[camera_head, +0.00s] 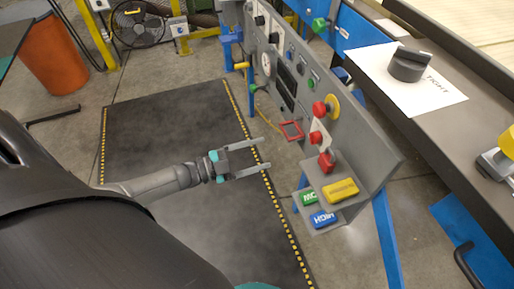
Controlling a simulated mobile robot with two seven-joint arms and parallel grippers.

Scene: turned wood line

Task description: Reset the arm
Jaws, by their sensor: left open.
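My left gripper (265,156) is open and empty. Its two pale fingers point right, over the dark floor mat and short of the grey control panel (365,150). My left arm reaches in from the left, with a grey wrist and teal parts by the gripper. My right gripper is not in view.
The panel carries red knobs (326,160), a yellow-ringed red button (320,108) and a small red frame (292,130). A low shelf holds yellow (340,190), green (308,198) and blue (323,218) blocks. The black mat (165,120) is clear. An orange bin (52,62) stands at left.

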